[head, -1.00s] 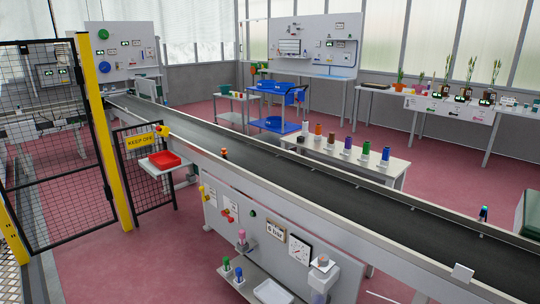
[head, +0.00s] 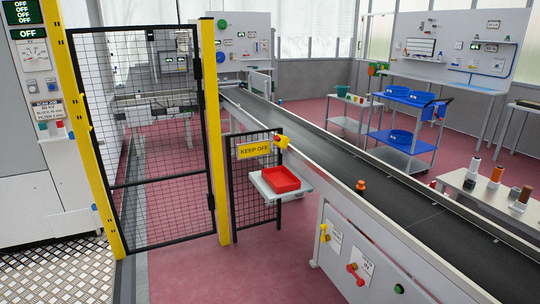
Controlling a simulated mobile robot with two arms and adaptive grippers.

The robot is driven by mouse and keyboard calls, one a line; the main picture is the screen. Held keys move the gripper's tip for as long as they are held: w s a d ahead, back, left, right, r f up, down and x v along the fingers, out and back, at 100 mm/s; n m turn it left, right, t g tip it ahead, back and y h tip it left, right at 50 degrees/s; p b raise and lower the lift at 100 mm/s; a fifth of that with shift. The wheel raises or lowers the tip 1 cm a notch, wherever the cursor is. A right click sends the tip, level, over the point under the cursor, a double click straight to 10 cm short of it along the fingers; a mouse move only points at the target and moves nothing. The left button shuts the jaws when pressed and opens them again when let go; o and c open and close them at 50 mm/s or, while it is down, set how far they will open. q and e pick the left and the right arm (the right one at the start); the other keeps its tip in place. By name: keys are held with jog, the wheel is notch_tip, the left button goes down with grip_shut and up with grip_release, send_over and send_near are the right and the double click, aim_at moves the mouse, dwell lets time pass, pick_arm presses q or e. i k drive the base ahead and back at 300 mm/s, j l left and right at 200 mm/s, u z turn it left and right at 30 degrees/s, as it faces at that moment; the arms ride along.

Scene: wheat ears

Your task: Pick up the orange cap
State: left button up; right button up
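A small orange object (head: 361,186), which looks like the orange cap, sits at the near edge of the dark conveyor belt, right of the picture's middle. It is too small to make out its exact shape. Neither of my grippers shows in the head view.
The conveyor (head: 420,215) runs from the back left to the front right. A red tray (head: 281,180) stands on a small shelf beside a mesh gate (head: 140,130) with yellow posts. A blue cart (head: 411,130) and a white table (head: 480,187) with bottles stand behind. Pink floor is clear in front.

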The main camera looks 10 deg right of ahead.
aim_at(360, 187)
jog(key=i+z, duration=0.25)
jog(key=i, duration=0.2)
jog(key=i+j+z, duration=0.2)
jog(key=i, duration=0.25)
jog(key=i+j+z, duration=0.25)
jog(key=i, duration=0.2)
jog(key=i+j+z, duration=0.25)
jog(key=i, duration=0.2)
jog(key=j, duration=0.1)
